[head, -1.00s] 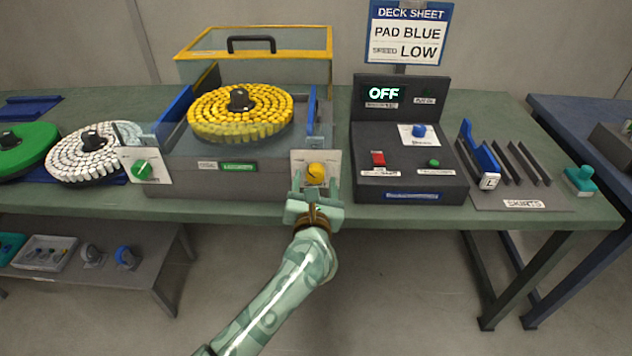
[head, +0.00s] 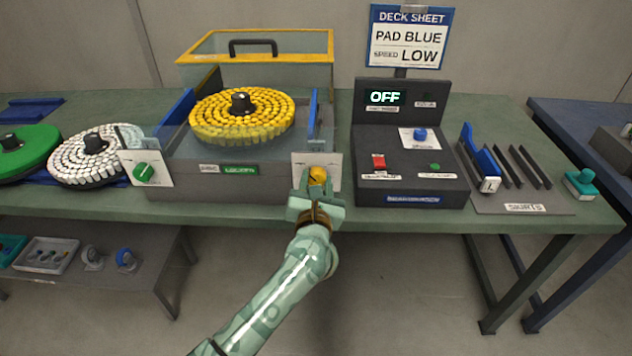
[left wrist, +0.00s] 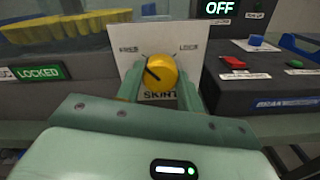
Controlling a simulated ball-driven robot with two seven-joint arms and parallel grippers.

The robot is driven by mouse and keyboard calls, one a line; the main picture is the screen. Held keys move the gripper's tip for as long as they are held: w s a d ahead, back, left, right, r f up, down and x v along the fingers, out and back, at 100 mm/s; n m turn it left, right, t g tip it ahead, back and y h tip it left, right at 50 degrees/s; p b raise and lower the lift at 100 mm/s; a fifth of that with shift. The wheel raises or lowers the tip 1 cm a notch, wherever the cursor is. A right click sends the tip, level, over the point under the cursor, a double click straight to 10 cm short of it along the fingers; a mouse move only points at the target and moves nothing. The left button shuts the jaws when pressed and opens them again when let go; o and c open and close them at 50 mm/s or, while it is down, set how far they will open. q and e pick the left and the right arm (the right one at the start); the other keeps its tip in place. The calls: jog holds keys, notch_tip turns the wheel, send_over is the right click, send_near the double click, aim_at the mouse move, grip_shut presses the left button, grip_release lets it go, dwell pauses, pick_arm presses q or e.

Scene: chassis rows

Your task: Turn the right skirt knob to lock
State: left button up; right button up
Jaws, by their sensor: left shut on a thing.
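The right skirt knob (head: 318,175) is yellow and round, on a white plate (head: 331,172) at the right front of the deck housing. In the left wrist view the knob (left wrist: 161,73) has a dark pointer line slanting to the upper left, toward the left-hand label. The right-hand label appears to read LOCK; both are blurred. My left gripper (head: 317,187) is shut on the knob, with one finger on each side of it in the wrist view (left wrist: 161,84). The plate's lower part is partly hidden by the gripper. My right gripper is not in view.
A dark control box (head: 410,190) with an OFF display stands to the right of the housing. A skirts rack (head: 524,207) is farther right. The floor in front of the bench is clear.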

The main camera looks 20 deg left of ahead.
pick_arm(q)
jog(key=m+p, duration=0.3)
jog(key=shift+r+m, duration=0.25)
jog(key=shift+m, duration=0.15)
jog(key=m+p, duration=0.3)
jog(key=m, duration=0.1)
jog(key=shift+f+m+p, duration=0.1)
jog(key=shift+m+p, duration=0.2)
jog(key=shift+p, duration=0.05)
jog(key=m+p, duration=0.2)
jog(key=m, duration=0.2)
jog(key=shift+d+f+p, duration=0.1)
jog(key=shift+p, duration=0.2)
jog(key=shift+f+m+p, duration=0.15)
jog(key=shift+m+p, duration=0.65)
jog(key=shift+m, duration=1.4)
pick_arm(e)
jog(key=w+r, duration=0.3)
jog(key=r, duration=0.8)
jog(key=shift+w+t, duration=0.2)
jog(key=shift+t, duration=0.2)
pick_arm(q)
jog(key=o, duration=1)
